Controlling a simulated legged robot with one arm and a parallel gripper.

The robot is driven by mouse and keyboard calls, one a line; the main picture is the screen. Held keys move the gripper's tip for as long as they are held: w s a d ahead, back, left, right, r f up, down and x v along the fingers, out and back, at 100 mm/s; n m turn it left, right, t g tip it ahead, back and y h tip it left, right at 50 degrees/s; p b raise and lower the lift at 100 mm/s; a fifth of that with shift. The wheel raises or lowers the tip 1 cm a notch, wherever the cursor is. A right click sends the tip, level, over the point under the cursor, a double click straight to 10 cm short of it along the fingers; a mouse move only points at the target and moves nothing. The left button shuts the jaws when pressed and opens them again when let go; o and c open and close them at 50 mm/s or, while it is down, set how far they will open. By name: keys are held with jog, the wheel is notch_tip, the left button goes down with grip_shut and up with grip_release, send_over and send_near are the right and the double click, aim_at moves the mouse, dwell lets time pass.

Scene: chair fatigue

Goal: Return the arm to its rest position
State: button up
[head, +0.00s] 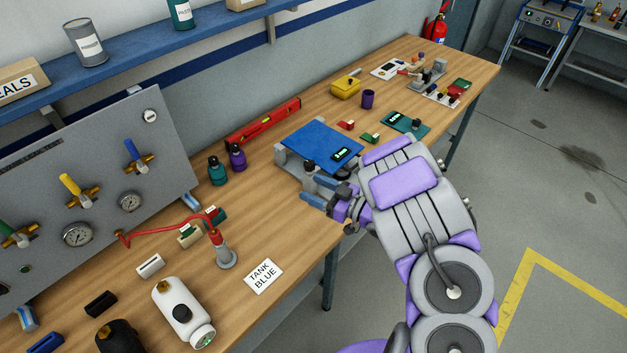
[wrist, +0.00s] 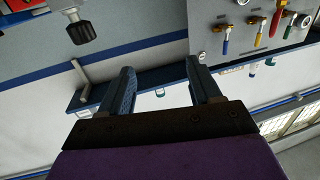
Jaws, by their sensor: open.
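My arm rises from the lower right of the head view and reaches over the right edge of the workbench (head: 310,235). My gripper (head: 312,191) points left, in front of a grey fixture with a blue top plate (head: 318,143). In the wrist view my gripper (wrist: 160,85) shows two blue fingers spread apart with nothing between them. Behind the fingers are the wall and a blue shelf (wrist: 150,80); the picture appears upside down. Whether the gripper touches the fixture cannot be told.
A white sign reading TANK BLUE (head: 264,276), a metal stand with a red hose (head: 226,258) and a white bottle (head: 183,312) are on the bench's near part. A valve panel (head: 100,185) stands at left. The floor (head: 545,190) right of the bench is clear.

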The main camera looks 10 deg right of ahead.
jog(key=shift+s+r, duration=0.1)
jog(key=shift+s, duration=0.25)
dwell(0.3)
jog(key=w+d+r+m+h, duration=0.25)
jog(key=w+d+h, duration=0.35)
jog(key=d+h, duration=0.45)
jog(key=s+d+r+m+g+h+b, duration=0.1)
jog(key=s+d+r+m+g+h, duration=0.1)
jog(key=s+d+r+m+h, duration=0.35)
jog(key=s+a+g+y, duration=0.1)
jog(key=s+a+g, duration=0.3)
jog(key=s, duration=0.8)
jog(key=s+a+r+m+g+b, duration=0.1)
jog(key=s+a+g, duration=0.3)
jog(key=s, duration=0.9)
jog(key=s+a+r+g+y, duration=0.1)
jog(key=s+a+g, duration=0.2)
jog(key=s, duration=0.9)
jog(key=a, duration=0.3)
jog(key=shift+s+a+r+m+g+y, duration=0.25)
jog(key=shift+s+a+m+g+y, duration=0.05)
jog(key=shift+s+g, duration=0.1)
